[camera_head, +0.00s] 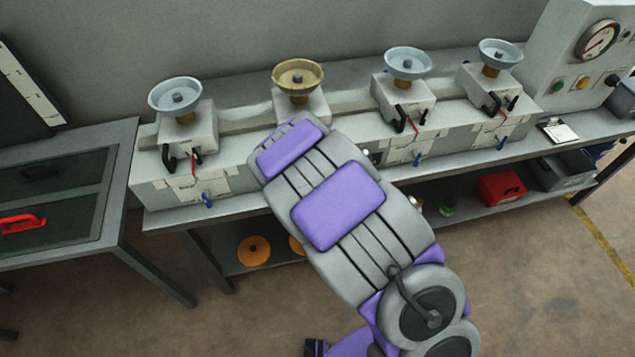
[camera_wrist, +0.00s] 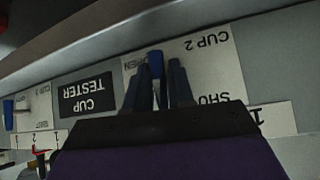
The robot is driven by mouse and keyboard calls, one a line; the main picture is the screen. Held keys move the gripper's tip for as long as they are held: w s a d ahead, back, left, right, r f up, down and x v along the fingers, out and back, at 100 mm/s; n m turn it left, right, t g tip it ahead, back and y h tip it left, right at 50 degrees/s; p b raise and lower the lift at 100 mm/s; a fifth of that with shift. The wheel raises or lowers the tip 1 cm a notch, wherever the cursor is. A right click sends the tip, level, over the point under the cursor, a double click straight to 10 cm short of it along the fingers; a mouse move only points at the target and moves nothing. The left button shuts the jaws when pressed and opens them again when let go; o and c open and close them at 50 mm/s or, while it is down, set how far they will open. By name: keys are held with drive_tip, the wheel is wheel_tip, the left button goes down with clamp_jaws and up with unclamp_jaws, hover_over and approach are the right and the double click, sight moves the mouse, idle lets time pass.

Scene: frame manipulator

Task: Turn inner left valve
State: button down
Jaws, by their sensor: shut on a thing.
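The blue valve handle (camera_wrist: 155,65) of the station marked CUP 2 shows between the two dark fingers of my gripper (camera_wrist: 160,85) in the wrist view. The gripper is shut on this handle, which stands about upright in that picture. An OPEN/SHUT label plate (camera_wrist: 215,65) lies behind it, upside down. In the head view my arm covers this valve and my gripper. The tan cup (camera_head: 298,76) of the inner left station shows above my arm.
Another blue valve handle (camera_wrist: 8,115) is at the left in the wrist view. Outer left (camera_head: 207,200), inner right (camera_head: 417,158) and outer right (camera_head: 502,143) blue valves show in the head view. A bench (camera_head: 28,262) with a red handle stands left. A red box (camera_head: 501,189) sits on the lower shelf.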

idle(0.6)
drive_tip(key=c, duration=1.1)
unclamp_jaws()
drive_tip(key=shift+a, duration=0.15)
drive_tip(key=shift+r, duration=0.1)
